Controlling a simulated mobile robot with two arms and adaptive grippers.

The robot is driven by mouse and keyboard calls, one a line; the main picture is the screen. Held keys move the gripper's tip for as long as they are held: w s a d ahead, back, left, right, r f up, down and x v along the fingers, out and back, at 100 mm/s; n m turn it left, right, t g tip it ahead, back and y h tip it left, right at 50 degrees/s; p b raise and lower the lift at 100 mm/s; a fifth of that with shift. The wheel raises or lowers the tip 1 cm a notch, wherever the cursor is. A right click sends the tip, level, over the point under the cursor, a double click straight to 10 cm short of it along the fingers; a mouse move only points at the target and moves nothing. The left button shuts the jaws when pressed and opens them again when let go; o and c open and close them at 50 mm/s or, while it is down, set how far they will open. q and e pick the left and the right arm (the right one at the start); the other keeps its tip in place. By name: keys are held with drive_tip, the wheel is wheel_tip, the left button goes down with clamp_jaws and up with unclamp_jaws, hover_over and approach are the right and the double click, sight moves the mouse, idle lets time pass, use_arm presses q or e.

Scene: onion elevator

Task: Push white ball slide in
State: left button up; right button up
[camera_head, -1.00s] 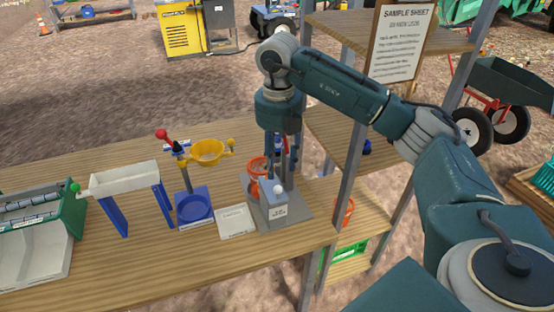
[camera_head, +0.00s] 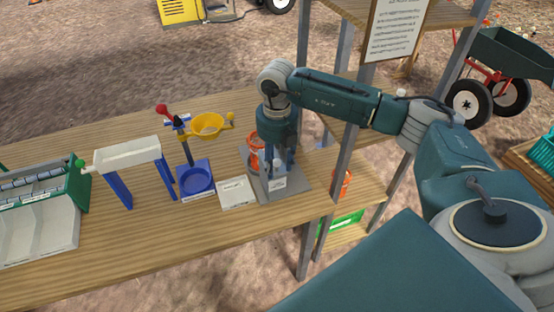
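My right gripper (camera_head: 281,160) points down over the apparatus with a grey base (camera_head: 298,183) at the right end of the workbench. Its fingers are low among the apparatus's parts, beside the orange part (camera_head: 254,160), and whether they touch anything is unclear. I cannot tell whether they are open or shut. No white ball slide can be made out clearly at the apparatus; the gripper covers much of it. A small white round thing (camera_head: 401,92) shows above my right forearm; I cannot tell what it belongs to. My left gripper is out of view.
On the workbench (camera_head: 140,250), left of the apparatus, are a white card (camera_head: 237,192), a blue stand with a yellow bowl (camera_head: 207,125), a white trough on blue legs (camera_head: 128,153) and a green-edged tray unit (camera_head: 78,205). A metal shelf post (camera_head: 345,155) stands close on the right.

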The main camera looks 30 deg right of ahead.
clamp_jaws()
drive_tip(key=shift+w+d+b, duration=0.2)
drive_tip(key=shift+w+b, duration=0.2)
drive_tip(key=shift+w, duration=0.45)
drive_tip(key=shift+w+d+b, duration=0.15)
drive_tip(key=shift+w+b, duration=0.2)
drive_tip(key=shift+w, duration=0.5)
drive_tip(key=shift+w+d+b, duration=0.2)
drive_tip(key=shift+w+b, duration=0.2)
drive_tip(key=shift+w, duration=0.45)
unclamp_jaws()
drive_tip(key=shift+r, duration=0.1)
drive_tip(key=shift+r+p, duration=2.1)
drive_tip(key=shift+r, duration=0.85)
